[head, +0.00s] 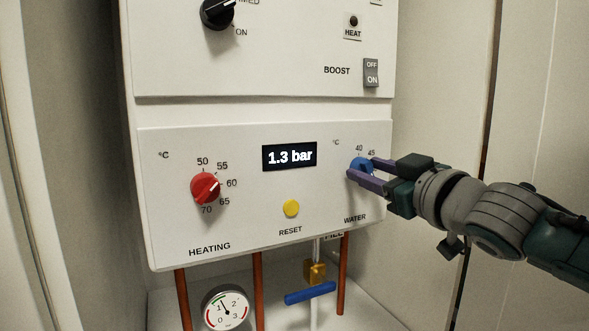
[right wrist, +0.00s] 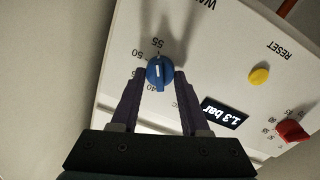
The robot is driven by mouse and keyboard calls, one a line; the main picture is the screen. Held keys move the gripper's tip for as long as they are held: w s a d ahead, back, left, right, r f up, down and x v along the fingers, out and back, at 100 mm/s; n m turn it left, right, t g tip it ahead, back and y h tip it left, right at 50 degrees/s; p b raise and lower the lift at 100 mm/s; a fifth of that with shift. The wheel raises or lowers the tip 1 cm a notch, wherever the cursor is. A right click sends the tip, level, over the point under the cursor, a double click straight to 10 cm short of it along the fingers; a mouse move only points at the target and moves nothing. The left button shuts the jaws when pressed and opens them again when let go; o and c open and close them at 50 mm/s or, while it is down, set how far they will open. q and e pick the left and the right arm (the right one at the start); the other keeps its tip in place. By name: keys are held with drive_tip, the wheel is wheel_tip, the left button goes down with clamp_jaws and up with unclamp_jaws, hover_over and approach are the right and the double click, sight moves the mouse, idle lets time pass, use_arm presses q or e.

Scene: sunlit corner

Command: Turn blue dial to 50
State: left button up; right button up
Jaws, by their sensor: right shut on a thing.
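The blue dial (head: 357,163) sits at the right of the white boiler panel (head: 250,235), above the word WATER. In the right wrist view the blue dial (right wrist: 159,79) has labels 40, 50 and 55 around it. Its white mark runs roughly along the direction of 55; the exact reading is not certain. My right gripper (head: 362,169) is shut on the blue dial, one purple finger on each side; the fingers also show in the right wrist view (right wrist: 160,75). In the head view the fingers hide part of the dial and its scale. My left gripper is not in view.
A red heating dial (head: 205,188), a yellow reset button (head: 291,208) and a display reading 1.3 bar (head: 289,156) share the panel. Below are copper pipes (head: 258,285), a blue valve handle (head: 310,293) and a pressure gauge (head: 226,308). Walls stand close on both sides.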

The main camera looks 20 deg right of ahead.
clamp_jaws()
drive_tip(key=shift+n, duration=0.3)
drive_tip(key=n, duration=0.4)
drive_tip(key=shift+f, duration=0.1)
drive_tip(key=n+b, duration=0.1)
drive_tip(key=n, duration=0.4)
drive_tip(key=shift+f+t, duration=0.1)
drive_tip(key=shift+t, duration=0.2)
drive_tip(key=shift+n, duration=0.4)
drive_tip(key=o, duration=0.9)
unclamp_jaws()
